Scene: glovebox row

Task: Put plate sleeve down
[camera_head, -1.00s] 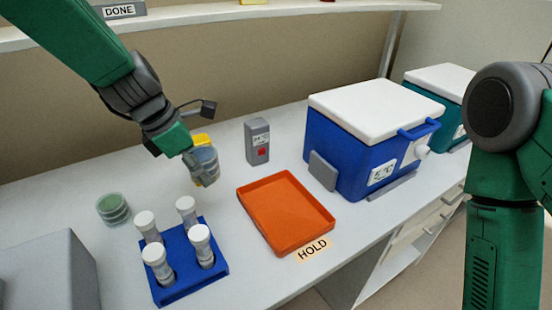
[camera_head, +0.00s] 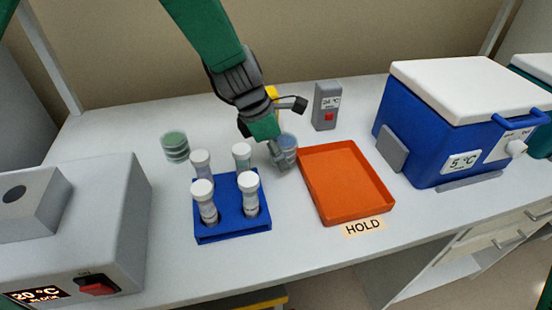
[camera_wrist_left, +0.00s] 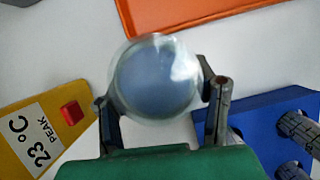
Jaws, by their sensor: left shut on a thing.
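The plate sleeve, a clear round stack with bluish content (camera_head: 288,145), is between the fingers of my left gripper (camera_head: 281,154). The wrist view shows its round top (camera_wrist_left: 155,78) with a finger on each side, and the gripper is shut on it. It is close to the left rear corner of the orange tray (camera_head: 347,214) and behind the blue tube rack (camera_head: 232,237). I cannot tell whether its bottom touches the bench. A similar stack with green content (camera_head: 174,146) stands at the back left. My right gripper is out of view.
The rack holds several white-capped tubes. A grey meter (camera_head: 326,106) stands behind the tray, and a yellow meter (camera_wrist_left: 45,125) is left of the sleeve in the wrist view. A blue cooler (camera_head: 430,140) is right, a grey device (camera_head: 90,215) left. A HOLD label (camera_head: 363,227) fronts the tray.

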